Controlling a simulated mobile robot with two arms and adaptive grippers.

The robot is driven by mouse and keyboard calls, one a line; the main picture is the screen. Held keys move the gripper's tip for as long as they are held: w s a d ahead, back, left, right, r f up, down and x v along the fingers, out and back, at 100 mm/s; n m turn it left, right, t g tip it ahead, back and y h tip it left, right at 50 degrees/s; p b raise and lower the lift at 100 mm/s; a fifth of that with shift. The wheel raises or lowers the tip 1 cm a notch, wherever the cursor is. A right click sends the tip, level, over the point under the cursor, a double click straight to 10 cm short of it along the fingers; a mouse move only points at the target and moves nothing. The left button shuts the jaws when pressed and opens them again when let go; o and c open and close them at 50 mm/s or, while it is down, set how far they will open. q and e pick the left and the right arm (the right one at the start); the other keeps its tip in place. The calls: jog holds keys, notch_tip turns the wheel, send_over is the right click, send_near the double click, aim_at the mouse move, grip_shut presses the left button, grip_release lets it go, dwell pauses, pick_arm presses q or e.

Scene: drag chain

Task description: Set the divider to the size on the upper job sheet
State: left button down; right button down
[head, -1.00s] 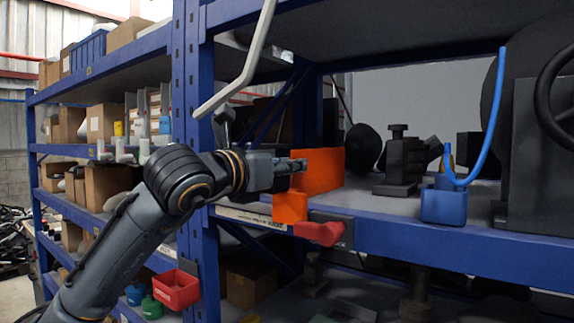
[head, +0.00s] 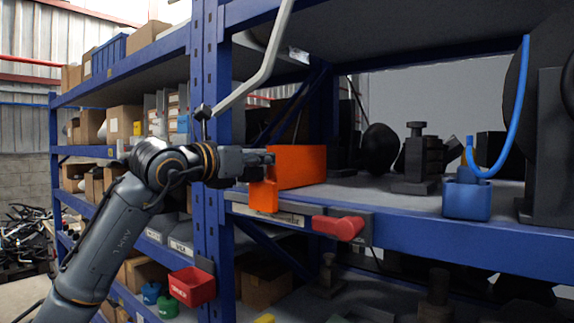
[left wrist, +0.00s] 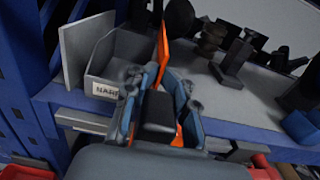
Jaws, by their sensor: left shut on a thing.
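The orange divider (head: 302,165) stands upright on the shelf, with an orange tab (head: 264,197) hanging over the shelf's front edge. My left gripper (head: 262,159) is shut on the divider near its front end. In the left wrist view the divider (left wrist: 163,42) shows edge-on, between the fingers of my left gripper (left wrist: 160,100). A grey bin (left wrist: 118,50) with a partly hidden label starting "NARR" is just left of the divider there. No job sheet can be made out. My right gripper is not in view.
A red handle (head: 338,228) sticks out from the shelf front, right of the tab. A blue post (head: 211,130) stands left of the divider. A blue holder (head: 466,200) and dark fixtures (head: 420,160) stand farther right. The shelf just right of the divider looks clear.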

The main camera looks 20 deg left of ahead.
pick_arm(q)
jog(key=shift+w+a, duration=0.15)
jog(key=shift+a, duration=0.3)
jog(key=c, duration=1)
grip_release()
jog(key=shift+d, duration=0.1)
jog(key=shift+c, duration=0.2)
jog(key=v, duration=1.2)
